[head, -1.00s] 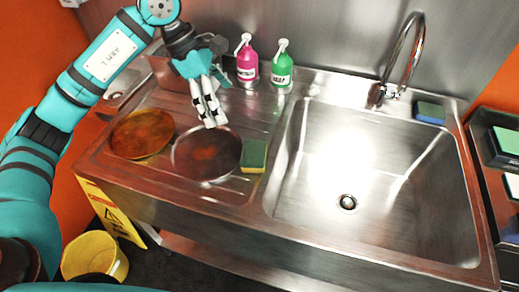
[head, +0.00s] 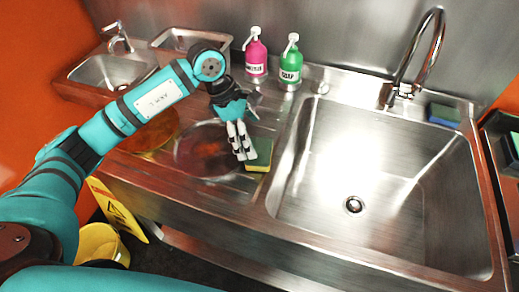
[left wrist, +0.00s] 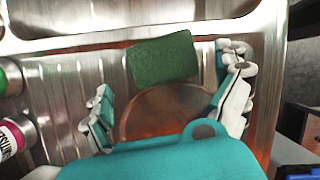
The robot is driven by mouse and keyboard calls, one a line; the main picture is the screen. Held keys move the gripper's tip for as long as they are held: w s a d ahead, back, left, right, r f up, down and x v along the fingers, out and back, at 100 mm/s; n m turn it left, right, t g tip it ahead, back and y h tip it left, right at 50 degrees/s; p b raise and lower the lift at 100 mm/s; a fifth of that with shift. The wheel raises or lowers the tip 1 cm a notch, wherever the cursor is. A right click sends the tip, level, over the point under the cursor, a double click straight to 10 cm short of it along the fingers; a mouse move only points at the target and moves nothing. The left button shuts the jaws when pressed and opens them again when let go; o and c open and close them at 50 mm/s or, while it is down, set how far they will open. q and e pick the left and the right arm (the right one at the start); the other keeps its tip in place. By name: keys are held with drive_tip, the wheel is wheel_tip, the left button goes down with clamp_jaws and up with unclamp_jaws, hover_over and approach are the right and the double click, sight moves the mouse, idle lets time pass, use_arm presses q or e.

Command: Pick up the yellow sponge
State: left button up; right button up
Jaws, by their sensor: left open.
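The sponge, green on top with a yellow lower side (head: 260,154), lies on the drainboard just left of the large sink basin. In the left wrist view the sponge shows its green top (left wrist: 163,60), ahead of and between the spread fingers. My left gripper (head: 243,156) is open and empty, with its fingers pointing down at the sponge's left side and covering part of it in the head view. In the left wrist view my left gripper (left wrist: 168,98) has its fingers wide apart. I cannot tell whether they touch the sponge. My right gripper is not in view.
A dirty brown plate (head: 196,155) lies just left of the sponge, and another plate (head: 152,137) is partly behind my arm. Pink (head: 256,58) and green (head: 290,68) soap bottles stand behind. A blue-and-green sponge (head: 444,115) sits at the right rear. The sink basin (head: 400,190) is empty.

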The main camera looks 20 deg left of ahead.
sight(259, 150)
use_arm(q)
drive_tip(key=shift+d+f, duration=0.3)
drive_tip(key=shift+f, duration=0.25)
drive_tip(key=shift+s+d+f+p, duration=0.1)
drive_tip(key=shift+d+f+p, duration=0.05)
drive_tip(key=shift+f+p, duration=0.15)
drive_tip(key=p+x, duration=0.1)
drive_tip(key=x, duration=0.2)
drive_tip(key=shift+d+f+p, duration=0.15)
drive_tip(key=shift+f+p, duration=0.1)
drive_tip(key=shift+p, duration=0.15)
drive_tip(key=shift+d+f, duration=0.1)
drive_tip(key=shift+f, duration=0.4)
drive_tip(key=c, duration=0.4)
